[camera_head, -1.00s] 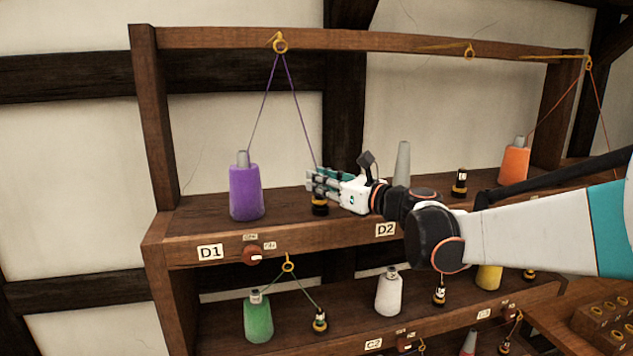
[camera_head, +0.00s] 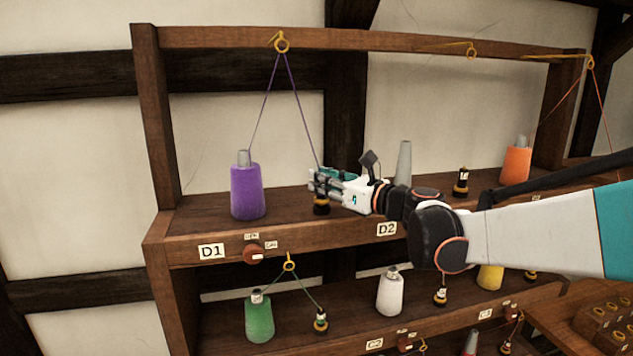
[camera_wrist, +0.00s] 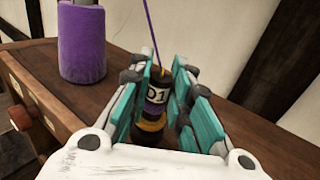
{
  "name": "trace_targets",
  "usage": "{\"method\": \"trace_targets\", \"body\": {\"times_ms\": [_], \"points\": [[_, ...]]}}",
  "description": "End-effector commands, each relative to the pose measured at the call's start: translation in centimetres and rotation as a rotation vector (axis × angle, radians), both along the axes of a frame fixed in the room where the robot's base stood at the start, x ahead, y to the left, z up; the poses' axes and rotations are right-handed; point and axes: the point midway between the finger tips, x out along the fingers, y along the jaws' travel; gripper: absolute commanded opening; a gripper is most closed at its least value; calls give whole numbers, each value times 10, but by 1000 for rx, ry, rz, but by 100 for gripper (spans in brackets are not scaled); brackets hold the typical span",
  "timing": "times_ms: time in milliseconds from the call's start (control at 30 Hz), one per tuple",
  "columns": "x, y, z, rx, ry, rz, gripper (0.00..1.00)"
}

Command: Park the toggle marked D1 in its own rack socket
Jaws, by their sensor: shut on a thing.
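The toggle marked D1 (camera_wrist: 157,97) is dark with a white label, a purple band and a brass-coloured collar. It stands upright on the upper shelf, and its lower end (camera_head: 321,206) shows below my gripper (camera_head: 318,183). In the wrist view my gripper (camera_wrist: 160,105) has its teal finger pads on both sides of the toggle, shut on it. A purple thread (camera_head: 301,118) runs from the toggle up through a brass eye (camera_head: 281,42) and down to the purple spool (camera_head: 247,190). The toggle's lowest part is partly hidden in the wrist view.
The D1 sign (camera_head: 211,251) and a red-brown knob (camera_head: 254,254) are on the shelf front. A grey cone (camera_head: 403,163) and another toggle (camera_head: 461,182) stand right of my gripper. A wooden block with several round holes (camera_head: 605,315) is at lower right.

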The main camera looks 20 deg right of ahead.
Motion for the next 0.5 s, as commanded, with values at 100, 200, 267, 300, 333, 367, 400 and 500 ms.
{"method": "trace_targets", "body": {"times_ms": [100,200,267,300,333,367,400,500], "points": [[0,0,0,0,0,0,0],[0,0,-1,0,0,0,0],[0,0,-3,0,0,0,0],[0,0,-3,0,0,0,0],[0,0,-4,0,0,0,0],[0,0,-5,0,0,0,0],[0,0,-5,0,0,0,0],[0,0,-7,0,0,0,0]]}}
